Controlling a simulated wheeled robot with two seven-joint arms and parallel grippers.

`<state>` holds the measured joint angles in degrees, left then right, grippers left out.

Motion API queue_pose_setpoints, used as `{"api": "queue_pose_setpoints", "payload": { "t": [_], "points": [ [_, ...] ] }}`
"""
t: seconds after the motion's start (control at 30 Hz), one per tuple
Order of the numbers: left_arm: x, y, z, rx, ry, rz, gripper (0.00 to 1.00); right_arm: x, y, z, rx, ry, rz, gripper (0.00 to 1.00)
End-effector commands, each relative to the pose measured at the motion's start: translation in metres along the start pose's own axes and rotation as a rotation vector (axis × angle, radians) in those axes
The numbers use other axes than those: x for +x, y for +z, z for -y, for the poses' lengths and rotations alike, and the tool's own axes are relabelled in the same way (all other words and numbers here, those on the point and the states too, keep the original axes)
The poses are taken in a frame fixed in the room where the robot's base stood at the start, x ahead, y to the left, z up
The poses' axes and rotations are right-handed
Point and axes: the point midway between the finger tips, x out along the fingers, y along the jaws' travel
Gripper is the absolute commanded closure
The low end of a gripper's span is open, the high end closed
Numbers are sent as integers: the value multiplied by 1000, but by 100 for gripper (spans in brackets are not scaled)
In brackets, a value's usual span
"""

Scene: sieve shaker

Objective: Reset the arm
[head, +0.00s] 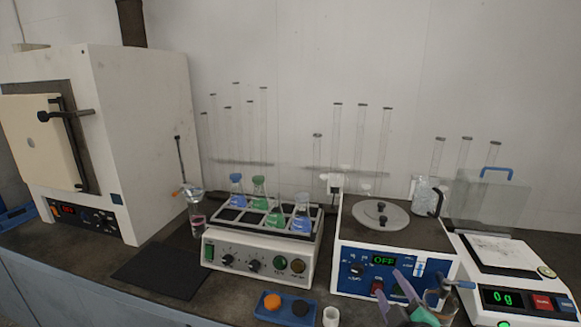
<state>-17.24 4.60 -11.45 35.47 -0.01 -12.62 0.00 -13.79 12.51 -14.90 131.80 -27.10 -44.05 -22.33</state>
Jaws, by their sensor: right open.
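My right gripper (424,284) is at the bottom right, in front of the white machine (350,285) whose green display reads OFF. Its fingers are apart, and I see nothing held between them. The gripper covers part of that machine's front panel. A round grey lid with dark knobs (380,214) sits on top of the machine. My left gripper is not in the picture.
A balance (505,298) reading 0 g stands at the right. A shaker with several flasks (262,258) is in the middle, a white furnace (150,140) at the left. A blue tray with orange and black caps (286,310) lies in front. A dark mat (160,270) is bare.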

Motion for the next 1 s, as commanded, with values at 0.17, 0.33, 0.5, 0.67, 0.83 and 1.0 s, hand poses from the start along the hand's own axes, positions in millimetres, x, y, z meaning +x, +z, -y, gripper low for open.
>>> {"api": "queue_pose_setpoints", "payload": {
  "t": [0.17,0.33,0.5,0.67,0.83,1.0],
  "points": [
    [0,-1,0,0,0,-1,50,-39,89,79,351,-289,364,40],
    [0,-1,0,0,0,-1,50,-91,132,134,555,-479,633,40],
    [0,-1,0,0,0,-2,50,-150,155,174,697,-635,875,40],
    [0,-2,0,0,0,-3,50,-128,186,223,688,-652,903,40],
    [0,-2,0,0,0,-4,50,-115,227,284,675,-671,929,40],
    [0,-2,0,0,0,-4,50,-123,286,362,656,-698,965,40]
  ]
}}
